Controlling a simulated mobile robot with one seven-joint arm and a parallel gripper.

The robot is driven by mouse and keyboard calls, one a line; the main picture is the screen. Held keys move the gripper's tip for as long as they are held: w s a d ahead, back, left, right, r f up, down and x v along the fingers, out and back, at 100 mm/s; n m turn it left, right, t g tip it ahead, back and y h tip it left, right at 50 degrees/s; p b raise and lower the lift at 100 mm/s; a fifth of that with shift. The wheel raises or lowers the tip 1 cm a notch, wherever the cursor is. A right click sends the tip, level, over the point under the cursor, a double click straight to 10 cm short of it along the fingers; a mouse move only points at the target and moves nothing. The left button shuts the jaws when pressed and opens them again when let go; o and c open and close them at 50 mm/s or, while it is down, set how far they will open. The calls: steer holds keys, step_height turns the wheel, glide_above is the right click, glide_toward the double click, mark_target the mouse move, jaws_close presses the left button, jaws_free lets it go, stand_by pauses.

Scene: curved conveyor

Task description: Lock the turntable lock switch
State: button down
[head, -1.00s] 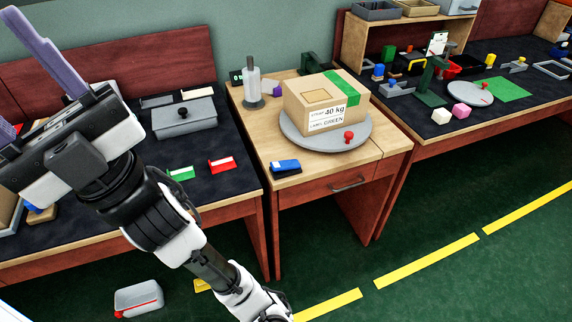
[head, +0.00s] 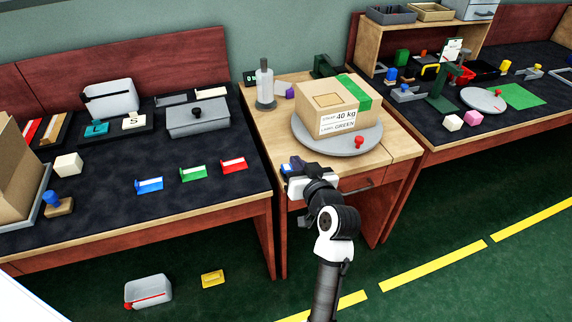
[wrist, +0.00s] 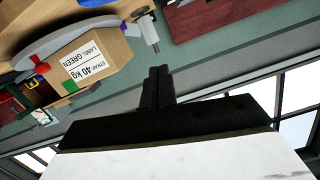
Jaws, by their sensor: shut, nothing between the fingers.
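The grey round turntable (head: 318,140) is on the wooden desk in the middle of the head view and carries a cardboard box (head: 335,107). A red knob (head: 359,142) stands at the turntable's front right edge; I cannot tell from its look whether it is locked. My gripper (head: 297,163) is over the desk's front left corner, left of the knob and apart from it. Its purple fingers (wrist: 158,85) are together and empty in the wrist view. That view is upside down and shows the box (wrist: 90,60) and turntable rim (wrist: 70,33) at upper left.
A blue object (head: 287,170) on the desk is partly hidden by my gripper. A grey bottle-shaped dispenser (head: 265,88) stands at the back left of the desk. A drawer handle (head: 357,189) juts out in front.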

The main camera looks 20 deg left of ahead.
steer(key=d+f, duration=0.1)
steer(key=f, duration=0.1)
steer(key=shift+s+d+f+g, duration=0.15)
steer(key=shift+d+f+g, duration=0.2)
steer(key=shift+g, duration=0.05)
steer(key=p, duration=0.3)
glide_above(286, 167)
steer(key=v, duration=0.2)
step_height(286, 167, down, 2)
steer(key=shift+f, duration=0.15)
steer(key=f, duration=0.2)
steer(key=shift+s+a+f+p, duration=0.1)
steer(key=shift+a+f+p, duration=0.15)
steer(key=shift+f+p, duration=0.1)
steer(key=shift+s+a+f, duration=0.1)
steer(key=shift+f, duration=0.7)
